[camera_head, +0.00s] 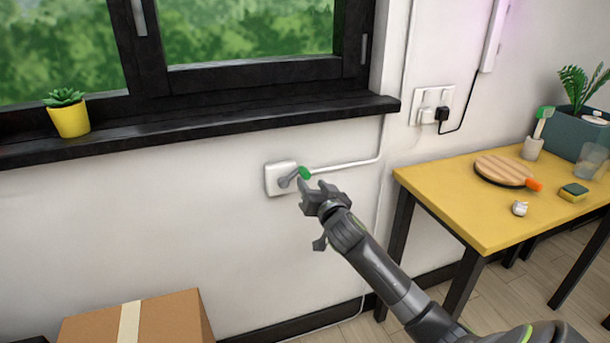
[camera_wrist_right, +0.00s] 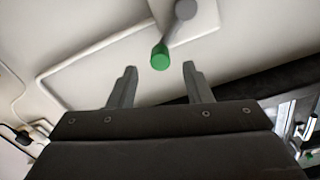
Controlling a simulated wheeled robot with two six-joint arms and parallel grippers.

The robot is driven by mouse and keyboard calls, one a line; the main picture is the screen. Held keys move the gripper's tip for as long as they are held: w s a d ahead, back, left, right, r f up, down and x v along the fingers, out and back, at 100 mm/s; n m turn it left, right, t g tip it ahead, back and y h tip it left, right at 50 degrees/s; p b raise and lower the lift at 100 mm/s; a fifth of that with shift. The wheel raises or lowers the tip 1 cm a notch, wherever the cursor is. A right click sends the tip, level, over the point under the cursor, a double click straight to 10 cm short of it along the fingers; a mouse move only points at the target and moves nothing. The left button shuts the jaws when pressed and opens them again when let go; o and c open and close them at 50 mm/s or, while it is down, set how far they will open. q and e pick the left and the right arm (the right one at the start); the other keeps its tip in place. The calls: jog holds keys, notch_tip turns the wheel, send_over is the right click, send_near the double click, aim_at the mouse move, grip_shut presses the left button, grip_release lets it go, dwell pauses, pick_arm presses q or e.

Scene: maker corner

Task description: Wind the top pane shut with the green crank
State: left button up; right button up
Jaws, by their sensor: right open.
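The green crank handle (camera_head: 304,173) sits at the end of a grey arm on a white wall box (camera_head: 276,180), below the window sill. My right gripper (camera_head: 309,187) is at the crank, with its fingers close to the green handle. In the right wrist view, the green handle (camera_wrist_right: 160,57) is just beyond and between the two open fingertips (camera_wrist_right: 159,68), not visibly touched by either. The grey crank arm (camera_wrist_right: 178,24) runs up from it. The window's lower panes (camera_head: 245,30) show in the head view; the top pane is out of frame. My left gripper is not in view.
A black sill (camera_head: 200,122) with a yellow plant pot (camera_head: 69,119) juts out above the crank. A white conduit (camera_head: 345,163) runs right from the box. A yellow table (camera_head: 470,215) stands to the right. A cardboard box (camera_head: 170,320) is at lower left.

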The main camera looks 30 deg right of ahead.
aim_at(307, 177)
jog(key=shift+x, duration=3.25)
jog(key=shift+c, duration=0.5)
grip_shut()
